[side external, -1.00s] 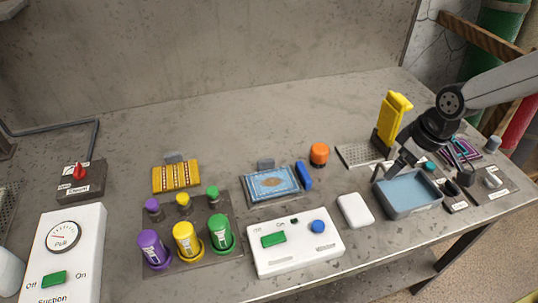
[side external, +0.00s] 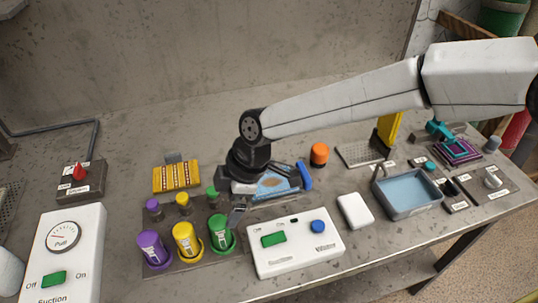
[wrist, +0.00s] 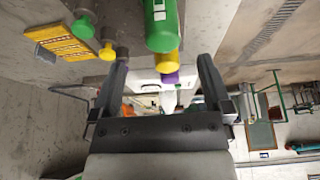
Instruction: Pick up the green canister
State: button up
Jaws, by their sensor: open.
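The green canister (side external: 220,233) stands in the dark rack (side external: 203,258), at the right end of a row with the yellow canister (side external: 187,241) and purple canister (side external: 154,249). In the wrist view the green canister (wrist: 160,25) is ahead of my gripper (wrist: 163,62), between the lines of its two spread fingers. My gripper is open and empty.
Smaller purple, yellow and green-topped pieces (side external: 212,191) stand behind the canisters. A white control box (side external: 295,243) is close at right. A blue basin (side external: 408,190) is farther right.

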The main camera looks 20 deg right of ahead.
aim_at(218, 220)
jog(key=shift+s+a, duration=0.1)
jog(key=shift+a, duration=0.15)
jog(key=shift+x, duration=1.35)
jog(key=shift+x, duration=2.55)
jog(key=shift+a, duration=0.15)
grip_shut()
